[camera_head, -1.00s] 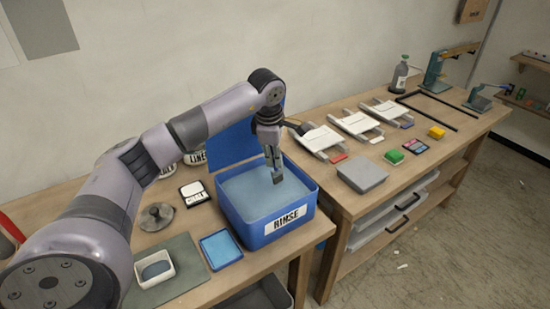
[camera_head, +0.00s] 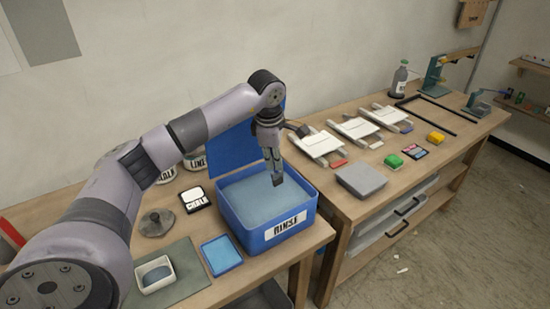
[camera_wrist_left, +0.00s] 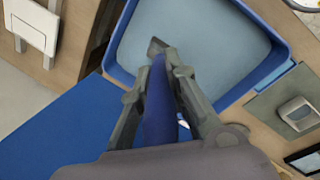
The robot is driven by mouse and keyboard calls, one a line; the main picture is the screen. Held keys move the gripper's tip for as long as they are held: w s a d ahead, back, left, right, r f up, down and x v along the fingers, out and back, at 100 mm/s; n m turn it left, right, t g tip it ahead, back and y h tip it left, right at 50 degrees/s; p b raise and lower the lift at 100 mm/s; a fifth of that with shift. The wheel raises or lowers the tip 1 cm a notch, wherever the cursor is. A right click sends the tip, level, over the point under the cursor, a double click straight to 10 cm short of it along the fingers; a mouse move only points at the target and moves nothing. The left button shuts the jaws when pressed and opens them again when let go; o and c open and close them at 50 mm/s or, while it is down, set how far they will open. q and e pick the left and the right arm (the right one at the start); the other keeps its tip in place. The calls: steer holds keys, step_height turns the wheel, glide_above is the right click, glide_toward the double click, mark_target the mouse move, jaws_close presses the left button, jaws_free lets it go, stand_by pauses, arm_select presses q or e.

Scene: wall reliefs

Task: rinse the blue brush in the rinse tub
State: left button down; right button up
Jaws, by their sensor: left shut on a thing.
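My left gripper (camera_head: 272,160) reaches down over the open blue rinse tub (camera_head: 284,235) and is shut on the blue brush. In the left wrist view my gripper (camera_wrist_left: 160,82) has its two fingers on either side of the brush's blue handle (camera_wrist_left: 158,112). The dark brush head (camera_head: 278,180) points down within the tub's rim, over the pale blue water (camera_head: 245,192). I cannot tell whether it touches the water. The tub also shows in the left wrist view (camera_wrist_left: 118,72). My right gripper is out of view.
A blue panel (camera_head: 230,150) stands behind the tub. A blue tray (camera_head: 221,254) and a white dish (camera_head: 155,273) lie in front and to the left. A grey box (camera_head: 362,180) and white frames (camera_head: 317,142) occupy the bench to the right.

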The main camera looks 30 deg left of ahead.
arm_select(q)
steer(key=p+v, duration=0.2)
steer(key=v, duration=0.1)
steer(key=w+p+v, duration=0.1)
steer(key=p+v, duration=0.1)
steer(key=v, duration=0.1)
steer(key=p+v, duration=0.2)
steer(key=v, duration=0.1)
steer(key=shift+w+a+r, duration=0.15)
steer(key=shift+w, duration=0.3)
stand_by(0.4)
